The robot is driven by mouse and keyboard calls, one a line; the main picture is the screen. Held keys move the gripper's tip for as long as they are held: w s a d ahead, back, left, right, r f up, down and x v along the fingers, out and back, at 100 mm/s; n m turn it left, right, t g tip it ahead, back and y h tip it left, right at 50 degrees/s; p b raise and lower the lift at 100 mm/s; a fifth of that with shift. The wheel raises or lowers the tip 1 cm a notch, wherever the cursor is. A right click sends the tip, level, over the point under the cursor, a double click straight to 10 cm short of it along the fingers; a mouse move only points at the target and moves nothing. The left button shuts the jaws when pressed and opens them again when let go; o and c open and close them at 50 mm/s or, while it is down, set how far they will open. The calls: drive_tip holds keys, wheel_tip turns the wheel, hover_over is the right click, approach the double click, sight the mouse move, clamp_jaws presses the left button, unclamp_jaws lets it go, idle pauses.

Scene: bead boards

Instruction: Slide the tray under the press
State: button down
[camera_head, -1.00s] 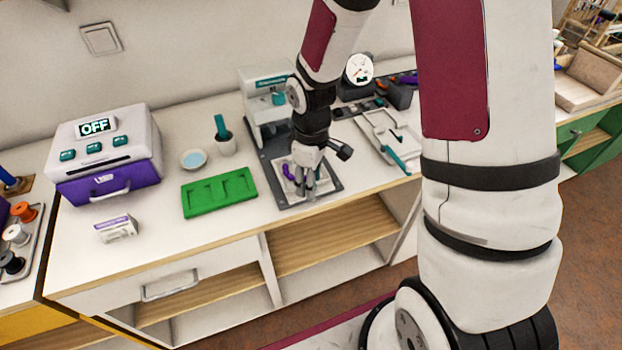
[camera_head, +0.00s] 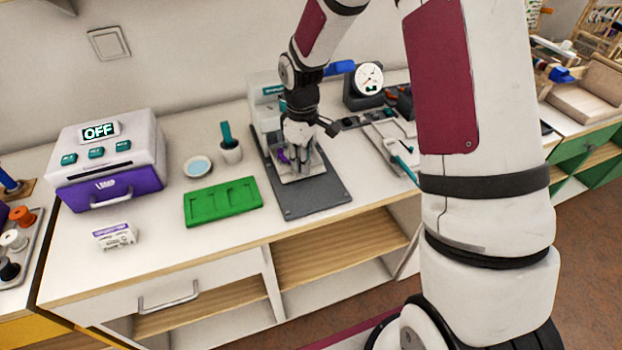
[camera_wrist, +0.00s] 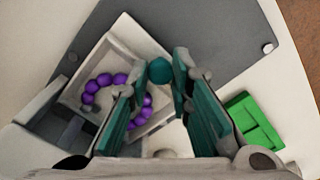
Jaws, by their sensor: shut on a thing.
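The tray (camera_wrist: 122,52) is a pale square with a ring of purple beads (camera_wrist: 103,82) on it and a teal knob (camera_wrist: 159,71) at its edge. In the head view the tray (camera_head: 290,177) lies on the dark base plate (camera_head: 318,200) of the press, with bare plate in front of it. The press (camera_head: 264,92) is white with teal parts and stands at the plate's back end. My gripper (camera_head: 306,168) is over the tray, its teal-padded fingers shut on the knob. My arm and fingers hide part of the tray and press, including how far they overlap.
A green mould (camera_head: 222,203) lies left of the plate. A white tool tray (camera_head: 388,143) and a dial gauge (camera_head: 368,78) stand to the right. The plate's front end is clear.

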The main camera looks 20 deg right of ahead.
drive_tip(key=shift+w, duration=0.7)
drive_tip(key=c, duration=1.4)
unclamp_jaws()
drive_tip(key=shift+w, duration=0.1)
drive_tip(key=shift+c, duration=0.2)
wheel_tip(320, 180, up, 12)
